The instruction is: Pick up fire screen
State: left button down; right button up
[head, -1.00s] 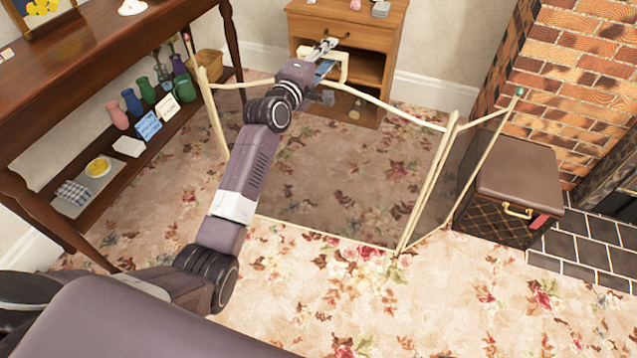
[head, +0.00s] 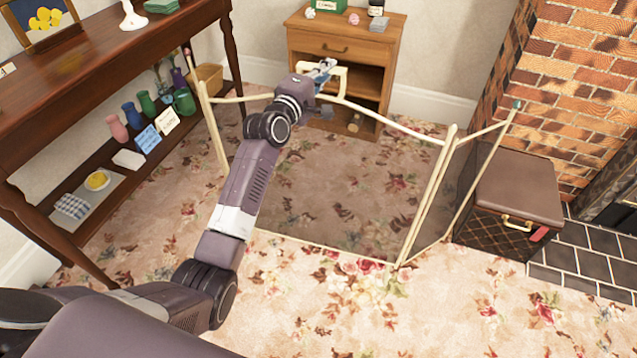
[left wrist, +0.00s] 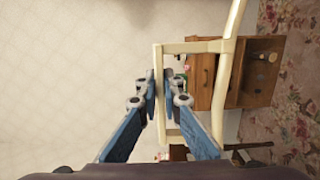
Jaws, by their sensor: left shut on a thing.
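The fire screen (head: 437,190) stands unfolded on the floral carpet, with a cream frame, see-through dark mesh and angled side panels. Its cream handle (head: 345,82) rises at the top of the middle panel. My left gripper (head: 325,69) is at this handle, shut on its bar. In the left wrist view, the fingers of the left gripper (left wrist: 160,88) close on one side of the squared handle (left wrist: 190,46). My left arm hides part of the screen's left side. My right gripper is not in view.
A wooden cabinet (head: 355,43) stands behind the screen. A long dark table (head: 95,75) with vases on its lower shelf is at left. A brown trunk (head: 515,190) stands at right before the brick fireplace (head: 570,90). The carpet in front (head: 460,310) is clear.

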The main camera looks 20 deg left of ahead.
pick_arm(q)
jog(key=shift+r, duration=0.4)
